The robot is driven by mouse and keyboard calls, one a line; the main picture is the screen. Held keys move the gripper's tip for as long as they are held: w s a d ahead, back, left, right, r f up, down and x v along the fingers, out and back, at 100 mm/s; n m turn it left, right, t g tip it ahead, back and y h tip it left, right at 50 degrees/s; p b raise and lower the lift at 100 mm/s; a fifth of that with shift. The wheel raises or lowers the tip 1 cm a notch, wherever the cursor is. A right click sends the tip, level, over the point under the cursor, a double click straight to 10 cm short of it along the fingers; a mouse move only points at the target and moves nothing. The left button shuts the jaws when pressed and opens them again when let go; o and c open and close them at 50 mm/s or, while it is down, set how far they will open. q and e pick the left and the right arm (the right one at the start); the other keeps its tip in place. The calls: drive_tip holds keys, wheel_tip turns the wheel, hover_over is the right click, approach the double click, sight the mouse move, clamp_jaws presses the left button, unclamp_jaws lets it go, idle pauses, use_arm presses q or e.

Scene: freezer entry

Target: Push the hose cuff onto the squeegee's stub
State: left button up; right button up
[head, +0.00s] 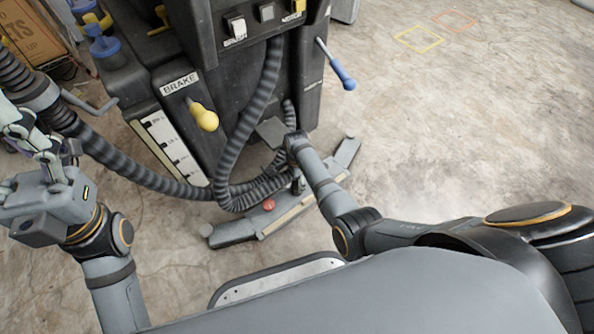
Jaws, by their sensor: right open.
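The squeegee (233,233) lies on the floor in front of the machine, a grey slanting bar with a red knob (268,204) on it. A short dark upright part (297,185) near its middle may be the stub. The ribbed grey hose (230,155) hangs down the machine and loops just above the squeegee. I cannot make out the cuff for certain. My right gripper (271,132) is open beside the hose near the machine's foot, its fingers mostly hidden. My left gripper (28,135) is at the left edge beside another hose stretch; its fingertips are unclear.
The dark machine (235,85) stands at the top centre with a yellow brake knob (205,117) and a blue-handled lever (342,75). A cardboard box (32,30) is at the top left. The concrete floor on the right is free, with yellow (419,39) and orange marked squares.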

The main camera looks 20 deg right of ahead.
wheel_tip(320, 180, up, 10)
drive_tip(key=shift+f, duration=0.25)
idle(0.5)
